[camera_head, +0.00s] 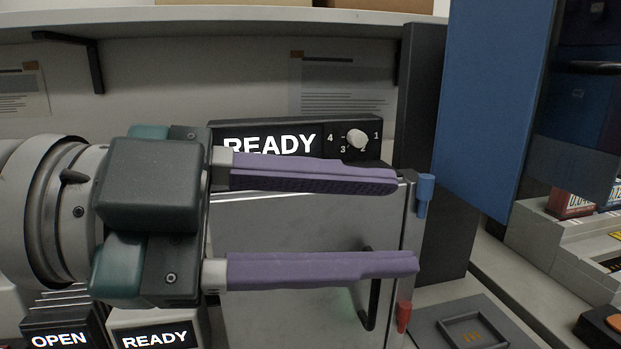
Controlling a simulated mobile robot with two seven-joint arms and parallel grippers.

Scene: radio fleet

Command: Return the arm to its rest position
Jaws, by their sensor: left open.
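My left gripper (405,222) reaches in from the left, large and close to the camera. Its two purple fingers point right and stand well apart, with nothing held between them. Behind the fingers is a grey metal cabinet door (300,227) with a dark handle (372,290), partly hidden by the lower finger. Whether the fingers touch the door cannot be told. My right gripper is not in view.
A black panel with a lit READY display and a knob (357,137) sits above the door. A blue panel (495,105) stands at the right. A dark tray (437,331) lies lower right. OPEN (60,339) and READY (155,338) displays are lower left. A shelf (220,17) runs overhead.

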